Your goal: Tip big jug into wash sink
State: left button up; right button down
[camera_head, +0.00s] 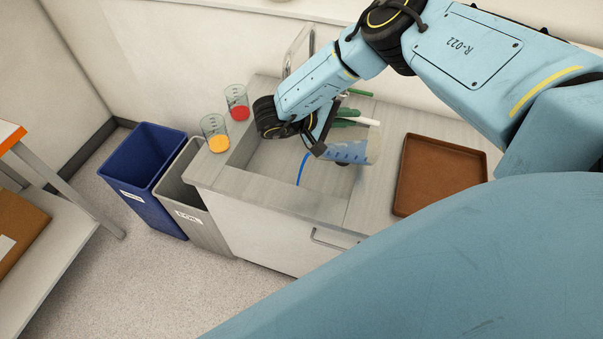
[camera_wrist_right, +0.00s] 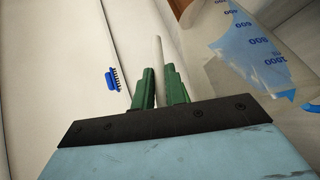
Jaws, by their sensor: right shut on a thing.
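The big jug (camera_head: 349,151) is clear, with blue measuring marks and blue liquid inside. It is tilted well over above the wash sink (camera_head: 258,184), its mouth toward the left. A thin blue stream (camera_head: 302,168) curves down from its lip side into the basin. My right gripper (camera_head: 357,117) has green fingers and is shut on the jug's pale handle. In the right wrist view, the handle (camera_wrist_right: 159,72) stands between the fingers, and the jug (camera_wrist_right: 240,45) shows at upper right with its liquid near the 1000 mark. My left gripper is not in view.
Beakers of orange liquid (camera_head: 215,133) and red liquid (camera_head: 238,104) stand on the counter left of the sink. A brown tray (camera_head: 397,205) lies to the right. Blue (camera_head: 140,165) and grey (camera_head: 195,205) bins stand on the floor. A blue brush (camera_wrist_right: 112,80) shows in the wrist view.

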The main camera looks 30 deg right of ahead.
jog(key=shift+f, duration=0.1)
jog(key=shift+w+a+b, duration=0.2)
jog(key=shift+a+b, duration=0.1)
jog(key=shift+s+d+f, duration=0.1)
dwell(0.3)
jog(key=shift+w+a+f+h, duration=0.1)
jog(key=shift+w+a+h, duration=0.15)
jog(key=shift+a+h, duration=0.05)
jog(key=shift+s+d+b, duration=0.1)
jog(key=shift+b, duration=0.2)
